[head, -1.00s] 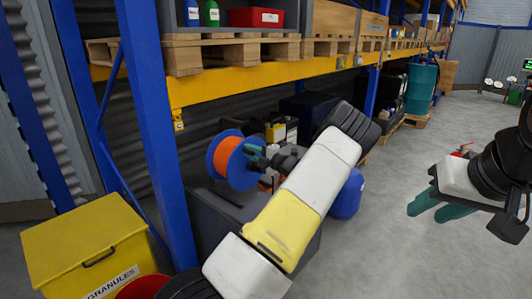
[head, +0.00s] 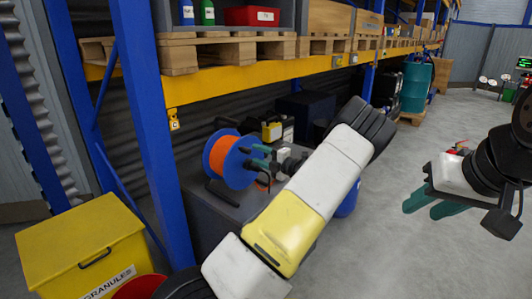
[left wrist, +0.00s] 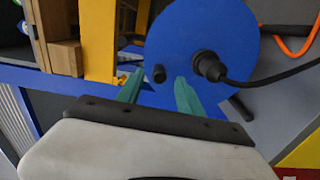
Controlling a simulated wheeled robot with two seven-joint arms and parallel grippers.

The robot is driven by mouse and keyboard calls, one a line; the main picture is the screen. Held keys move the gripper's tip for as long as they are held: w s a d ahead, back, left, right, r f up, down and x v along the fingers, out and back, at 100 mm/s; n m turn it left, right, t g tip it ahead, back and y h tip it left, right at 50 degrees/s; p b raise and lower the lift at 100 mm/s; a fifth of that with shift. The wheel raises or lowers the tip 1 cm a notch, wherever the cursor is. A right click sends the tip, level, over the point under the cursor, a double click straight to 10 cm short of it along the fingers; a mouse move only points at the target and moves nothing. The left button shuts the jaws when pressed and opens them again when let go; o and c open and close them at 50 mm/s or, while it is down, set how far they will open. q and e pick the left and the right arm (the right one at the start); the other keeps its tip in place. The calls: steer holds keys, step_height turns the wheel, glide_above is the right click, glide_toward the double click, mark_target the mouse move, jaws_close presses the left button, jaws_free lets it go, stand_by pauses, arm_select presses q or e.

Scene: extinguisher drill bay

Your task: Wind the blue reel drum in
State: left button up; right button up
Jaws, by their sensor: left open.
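The blue reel drum (head: 217,158), wound with orange line, stands upright on a dark grey case under the rack. In the left wrist view its blue disc (left wrist: 190,35) fills the upper middle, with a small black knob (left wrist: 159,74) and a black hub fitting (left wrist: 209,67) with a cable. My left gripper (head: 259,157) is open and empty at the drum's right face. In the left wrist view its teal fingertips (left wrist: 156,80) stand to either side of the knob; contact cannot be told. My right gripper (head: 423,207) is open and empty over the floor at the right.
A blue rack post (head: 150,130) and yellow beam (head: 260,80) stand left of and above the drum. A yellow granules box (head: 75,240) and a red bucket (head: 138,288) are at lower left. The dark case (head: 200,212) carries the reel.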

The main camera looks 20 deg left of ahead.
mark_target(250, 153)
arm_select(q)
steer(key=shift+v, duration=0.75)
steer(key=n, duration=0.7)
steer(key=shift+s+f, duration=0.3)
steer(key=shift+w+a+r+n, duration=0.1)
steer(key=shift+w+a+n, duration=0.35)
steer(key=shift+a+n, duration=1)
steer(key=shift+w+a+r+n, duration=0.1)
steer(key=shift+w+a+n, duration=0.4)
steer(key=shift+n, duration=1.7)
steer(key=shift+w+a+r+n, duration=0.1)
steer(key=shift+w+a+n, duration=0.25)
steer(key=shift+a+n, duration=1.15)
steer(key=shift+d+n, duration=0.35)
steer(key=shift+d, duration=0.05)
jaws_close()
